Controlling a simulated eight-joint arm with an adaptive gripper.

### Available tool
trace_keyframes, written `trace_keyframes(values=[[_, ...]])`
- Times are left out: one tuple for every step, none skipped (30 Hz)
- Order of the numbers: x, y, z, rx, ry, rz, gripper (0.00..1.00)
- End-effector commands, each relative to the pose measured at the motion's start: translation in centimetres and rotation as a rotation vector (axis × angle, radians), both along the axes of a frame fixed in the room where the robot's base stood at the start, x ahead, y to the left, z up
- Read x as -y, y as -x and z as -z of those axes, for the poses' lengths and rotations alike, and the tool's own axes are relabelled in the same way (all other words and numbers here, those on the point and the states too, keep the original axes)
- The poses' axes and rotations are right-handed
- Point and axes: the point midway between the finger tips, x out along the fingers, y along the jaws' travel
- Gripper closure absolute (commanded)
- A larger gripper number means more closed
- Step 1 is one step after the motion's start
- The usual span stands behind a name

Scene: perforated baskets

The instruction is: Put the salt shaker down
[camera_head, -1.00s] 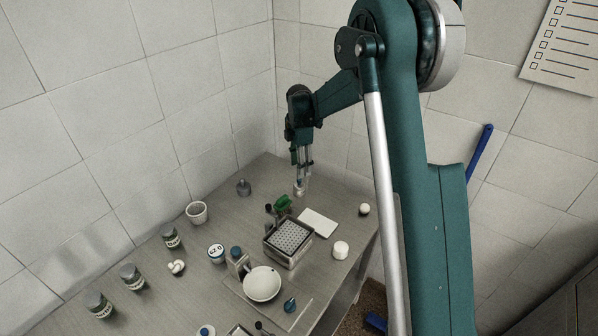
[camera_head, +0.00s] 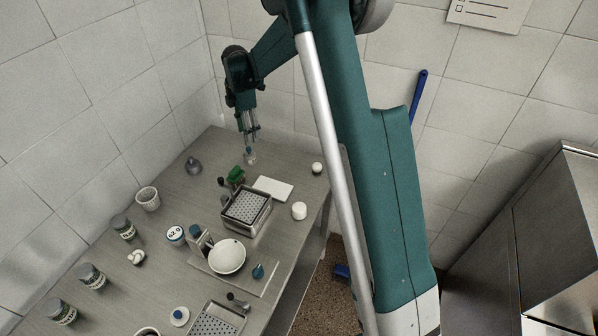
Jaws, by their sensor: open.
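A small pale shaker (camera_head: 250,158), which looks like the salt shaker, stands at the far end of the grey table (camera_head: 172,215). My gripper (camera_head: 250,146) points down at it from above, with its fingers open. The fingertips are at the shaker's top; whether they touch it is too small to tell.
A perforated metal basket (camera_head: 262,216), a green item (camera_head: 236,174) and a white flat card (camera_head: 272,188) are close in front. A grey shaker-like item (camera_head: 193,166) and a white cup (camera_head: 148,198) are to the left. A white bowl (camera_head: 227,257) and several jars stand nearer.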

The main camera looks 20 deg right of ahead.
Motion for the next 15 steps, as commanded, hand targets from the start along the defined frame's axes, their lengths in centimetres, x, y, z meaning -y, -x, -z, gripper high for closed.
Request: trace_keyframes(values=[[0.1, 0.5, -0.8, 0.006, -0.001, 0.019, 0.54], [0.2, 0.8, -1.2, 0.01, -0.001, 0.032, 0.54], [0.3, 1.2, -1.9, 0.017, -0.002, 0.052, 0.54], [0.3, 1.5, -2.4, 0.023, -0.003, 0.067, 0.54], [0.4, 1.9, -2.9, 0.028, -0.005, 0.084, 0.54], [0.5, 2.4, -3.6, 0.035, -0.006, 0.107, 0.54], [0.6, 2.8, -4.2, 0.041, -0.007, 0.125, 0.54], [0.7, 3.2, -4.7, 0.047, -0.009, 0.143, 0.54], [0.8, 3.8, -5.4, 0.056, -0.01, 0.167, 0.54], [0.9, 4.2, -5.9, 0.062, -0.012, 0.186, 0.54], [1.0, 4.6, -6.5, 0.066, -0.014, 0.204, 0.54], [1.1, 5.2, -7.2, 0.075, -0.017, 0.228, 0.54], [1.1, 5.6, -7.6, 0.081, -0.018, 0.247, 0.54], [1.2, 6.0, -8.1, 0.086, -0.021, 0.265, 0.54], [1.3, 6.6, -8.8, 0.094, -0.024, 0.289, 0.54]])
